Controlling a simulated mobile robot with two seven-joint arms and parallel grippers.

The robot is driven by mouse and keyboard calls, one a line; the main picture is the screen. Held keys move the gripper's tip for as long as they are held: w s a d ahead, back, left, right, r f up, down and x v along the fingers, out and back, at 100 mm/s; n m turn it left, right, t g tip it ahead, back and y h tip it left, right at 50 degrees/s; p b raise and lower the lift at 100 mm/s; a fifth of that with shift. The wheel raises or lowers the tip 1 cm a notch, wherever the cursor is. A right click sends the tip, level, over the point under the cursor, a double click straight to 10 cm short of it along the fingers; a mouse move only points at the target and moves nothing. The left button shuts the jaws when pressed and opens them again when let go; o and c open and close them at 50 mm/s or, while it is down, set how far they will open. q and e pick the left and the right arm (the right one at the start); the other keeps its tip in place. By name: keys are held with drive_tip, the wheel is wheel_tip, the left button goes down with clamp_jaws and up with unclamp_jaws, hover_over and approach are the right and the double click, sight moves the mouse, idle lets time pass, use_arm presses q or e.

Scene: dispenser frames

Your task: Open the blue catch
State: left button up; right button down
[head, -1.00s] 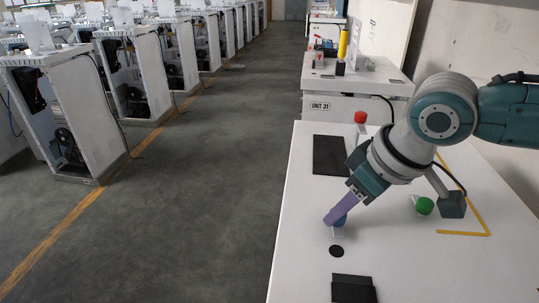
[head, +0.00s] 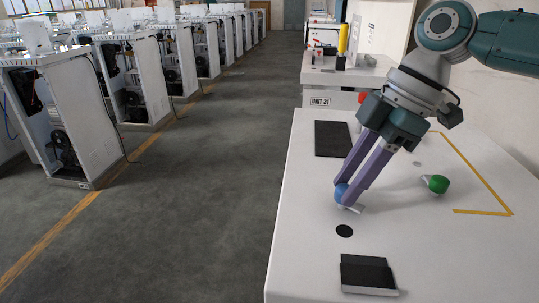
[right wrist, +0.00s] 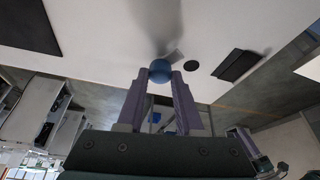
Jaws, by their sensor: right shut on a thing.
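The blue catch (head: 342,194) is a small round blue knob with a light metal lever on the white tabletop (head: 300,240). My right gripper (head: 348,191) reaches down to it with two purple fingers, shut on the blue knob. The right wrist view shows the blue knob (right wrist: 160,71) between the two fingertips (right wrist: 160,77). The lever sticks out beside the knob.
A green catch (head: 437,184) stands to the right, near a yellow tape line (head: 482,186). A red knob (head: 361,98) is partly behind my right gripper. A black hole (head: 344,231), a black pad (head: 332,139) and a black block (head: 365,270) are on the tabletop.

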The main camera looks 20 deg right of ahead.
drive_tip(key=n+b, duration=0.1)
drive_tip(key=n, duration=0.1)
drive_tip(key=n+g+b, duration=0.1)
drive_tip(key=n+b, duration=0.1)
drive_tip(key=shift+w+f+b, duration=0.2)
drive_tip(key=shift+b, duration=0.1)
drive_tip(key=shift+r+n+g+b, duration=0.15)
drive_tip(key=shift+n+g+b, duration=0.7)
drive_tip(key=shift+n, duration=0.55)
drive_tip(key=c, duration=0.6)
unclamp_jaws()
drive_tip(key=shift+o, duration=0.2)
drive_tip(key=s+b+v, duration=0.1)
drive_tip(key=v, duration=0.9)
drive_tip(key=shift+w, duration=0.4)
